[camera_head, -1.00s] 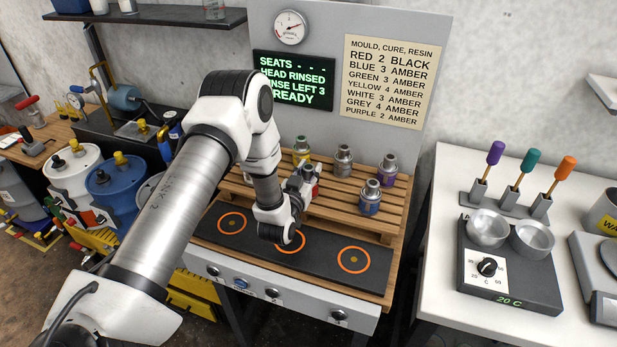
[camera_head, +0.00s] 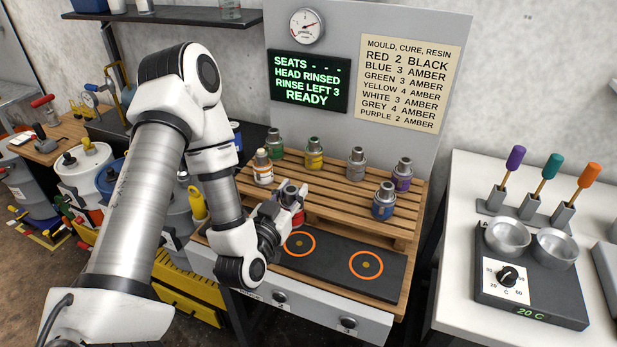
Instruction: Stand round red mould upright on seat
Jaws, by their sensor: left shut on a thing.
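My left gripper (camera_head: 284,208) is shut on the red mould (camera_head: 298,217). Only a small red part of the mould shows beside the gripper, near the front edge of the wooden pallet and the black seat strip. I cannot tell its exact tilt or its height above the strip. On the black strip (camera_head: 333,256), the middle seat (camera_head: 300,244) and the right seat (camera_head: 366,265) are empty orange rings. The left seat is hidden behind my left arm. My right gripper is not in view.
On the slatted pallet (camera_head: 330,205) stand white (camera_head: 263,170), yellow (camera_head: 314,157), grey (camera_head: 356,170), purple (camera_head: 402,176) and blue (camera_head: 384,204) moulds. A sign panel (camera_head: 410,82) and a screen reading READY (camera_head: 308,80) are behind. Drums stand at left.

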